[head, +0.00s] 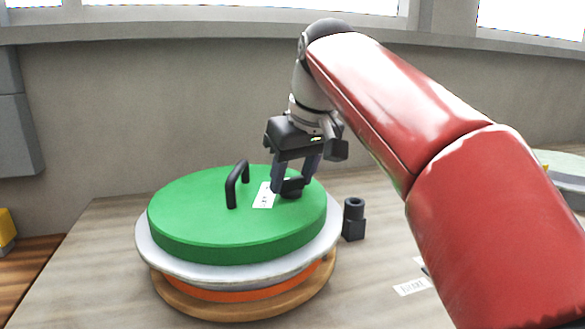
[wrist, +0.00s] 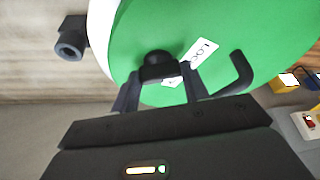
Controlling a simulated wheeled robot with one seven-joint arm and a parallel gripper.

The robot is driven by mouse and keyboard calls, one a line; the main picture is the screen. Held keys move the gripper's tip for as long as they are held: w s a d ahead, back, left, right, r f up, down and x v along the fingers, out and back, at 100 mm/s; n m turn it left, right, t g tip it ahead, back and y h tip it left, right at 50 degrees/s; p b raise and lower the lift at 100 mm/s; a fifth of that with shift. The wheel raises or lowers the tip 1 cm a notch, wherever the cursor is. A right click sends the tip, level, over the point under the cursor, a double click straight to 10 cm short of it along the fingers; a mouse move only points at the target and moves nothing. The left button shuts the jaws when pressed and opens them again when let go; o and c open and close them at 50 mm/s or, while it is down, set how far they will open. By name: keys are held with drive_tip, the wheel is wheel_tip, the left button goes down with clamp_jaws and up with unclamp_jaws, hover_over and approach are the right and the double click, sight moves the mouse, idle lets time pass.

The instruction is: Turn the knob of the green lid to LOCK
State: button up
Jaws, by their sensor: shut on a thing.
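The green lid (head: 215,232) sits on a round mould with a white rim (head: 190,270) on the table. A black knob (head: 291,188) is on the right part of the lid's top; it also shows in the wrist view (wrist: 158,60). A white label (head: 264,196) lies beside the knob, and its letters, partly hidden, read "LOC" in the wrist view (wrist: 201,52). A black arched handle (head: 232,184) stands on the lid to the left. My gripper (head: 291,186) points down and is shut on the knob. The knob's pointing direction is hard to tell.
A black fitting (head: 354,218) stands on the table right of the lid; it also shows in the wrist view (wrist: 71,42). A white label (head: 411,287) lies near the front right. A wall (head: 120,120) rises behind. Bare table lies left of the mould.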

drive_tip(key=shift+n, duration=0.5)
drive_tip(key=o, duration=1)
drive_tip(key=shift+g, duration=0.3)
drive_tip(key=v, duration=0.7)
drive_tip(key=shift+s+d+r, duration=0.2)
drive_tip(key=shift+r, duration=0.15)
